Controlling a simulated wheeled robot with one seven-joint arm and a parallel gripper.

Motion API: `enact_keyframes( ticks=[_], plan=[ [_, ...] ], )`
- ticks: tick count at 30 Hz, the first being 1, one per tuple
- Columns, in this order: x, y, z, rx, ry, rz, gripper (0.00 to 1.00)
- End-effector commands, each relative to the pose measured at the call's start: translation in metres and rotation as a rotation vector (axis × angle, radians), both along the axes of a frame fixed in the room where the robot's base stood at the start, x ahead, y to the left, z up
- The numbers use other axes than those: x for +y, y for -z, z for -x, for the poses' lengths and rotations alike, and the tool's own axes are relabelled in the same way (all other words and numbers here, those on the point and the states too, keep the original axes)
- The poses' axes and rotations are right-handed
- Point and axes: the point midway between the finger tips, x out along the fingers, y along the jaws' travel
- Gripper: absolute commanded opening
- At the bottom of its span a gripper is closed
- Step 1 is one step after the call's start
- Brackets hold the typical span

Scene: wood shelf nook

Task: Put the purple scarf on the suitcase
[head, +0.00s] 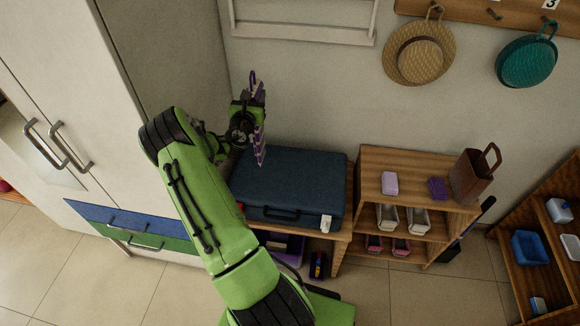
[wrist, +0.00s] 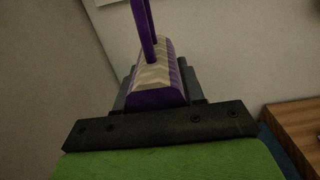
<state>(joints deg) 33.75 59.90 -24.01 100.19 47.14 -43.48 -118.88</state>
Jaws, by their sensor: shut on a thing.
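The dark blue suitcase (head: 292,178) lies flat on a wooden bench, its handle toward the front. My gripper (head: 256,112) is above the suitcase's back left part, near the wall. A small folded dark purple cloth (head: 438,187), possibly the purple scarf, lies on the shelf top to the right.
A lilac block-like thing (head: 389,183) and a brown bag (head: 474,174) share the shelf top (head: 410,165). Shoes stand on the shelves below. A white cabinet (head: 150,60) stands close left of my arm. A small white thing (head: 326,223) is at the suitcase's front right corner.

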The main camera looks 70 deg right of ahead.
Motion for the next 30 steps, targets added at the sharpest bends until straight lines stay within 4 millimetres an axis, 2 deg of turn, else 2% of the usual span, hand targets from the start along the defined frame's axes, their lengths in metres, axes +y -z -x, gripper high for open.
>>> enact_keyframes(
  ticks=[2, 6, 11, 16, 26, 27, 30],
  plan=[
    [-0.003, 0.008, 0.002, 0.001, 0.002, -0.003, 0.0],
    [-0.003, 0.045, 0.003, 0.005, 0.003, -0.005, 0.0],
    [-0.003, 0.066, 0.003, 0.002, 0.003, -0.003, 0.0],
    [-0.003, 0.096, 0.003, 0.003, 0.003, -0.004, 0.0],
    [-0.002, 0.102, 0.002, 0.002, 0.002, -0.002, 0.0],
    [-0.002, 0.103, 0.002, 0.002, 0.002, -0.003, 0.4],
    [-0.002, 0.102, 0.002, 0.002, 0.003, -0.003, 0.55]
  ],
)
